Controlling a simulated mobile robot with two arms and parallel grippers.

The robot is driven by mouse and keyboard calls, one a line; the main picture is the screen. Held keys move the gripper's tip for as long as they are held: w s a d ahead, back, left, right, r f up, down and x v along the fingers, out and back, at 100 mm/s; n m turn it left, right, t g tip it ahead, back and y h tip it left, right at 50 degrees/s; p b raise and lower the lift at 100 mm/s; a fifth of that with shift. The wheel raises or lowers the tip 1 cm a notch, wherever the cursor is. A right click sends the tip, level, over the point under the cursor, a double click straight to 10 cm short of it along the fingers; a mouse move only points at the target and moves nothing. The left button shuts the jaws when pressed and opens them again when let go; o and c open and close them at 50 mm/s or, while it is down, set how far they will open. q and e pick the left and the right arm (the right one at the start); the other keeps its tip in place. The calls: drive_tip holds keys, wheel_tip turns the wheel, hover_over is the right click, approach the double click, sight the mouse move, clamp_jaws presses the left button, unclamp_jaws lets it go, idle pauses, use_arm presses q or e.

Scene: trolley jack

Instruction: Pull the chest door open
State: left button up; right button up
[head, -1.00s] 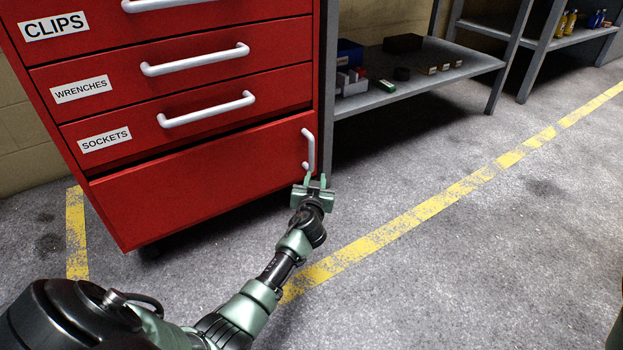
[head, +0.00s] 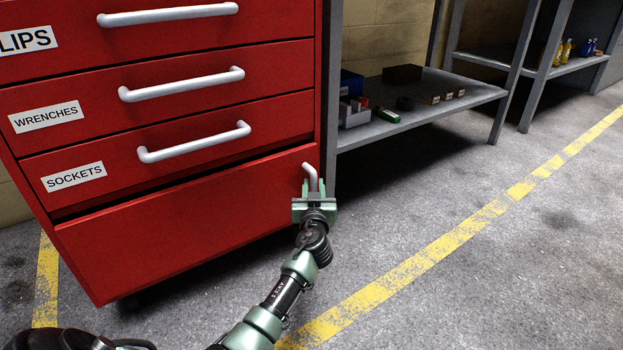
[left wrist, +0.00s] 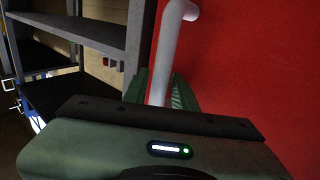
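The chest door (head: 190,225) is the plain red bottom panel of the red tool chest, below the SOCKETS drawer. It looks shut, with a dark gap along its top edge. Its light grey upright handle (head: 311,174) is near the right edge. My left gripper (head: 313,187) is at this handle, its two green fingers on either side of the bar. In the left wrist view the handle (left wrist: 172,50) runs down between the fingers (left wrist: 160,95), which look slightly apart from it. The handle's lower end is hidden by the gripper. My right gripper is not in view.
Drawers with long handles (head: 195,142) sit above the door. A grey shelf unit (head: 420,118) with boxes stands close to the chest's right side. The grey floor (head: 480,270) in front is clear, with a yellow line (head: 440,250) painted on it.

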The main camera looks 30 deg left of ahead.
use_arm(q)
drive_tip(key=shift+w, duration=0.15)
drive_tip(key=shift+c, duration=0.4)
clamp_jaws()
idle(1.0)
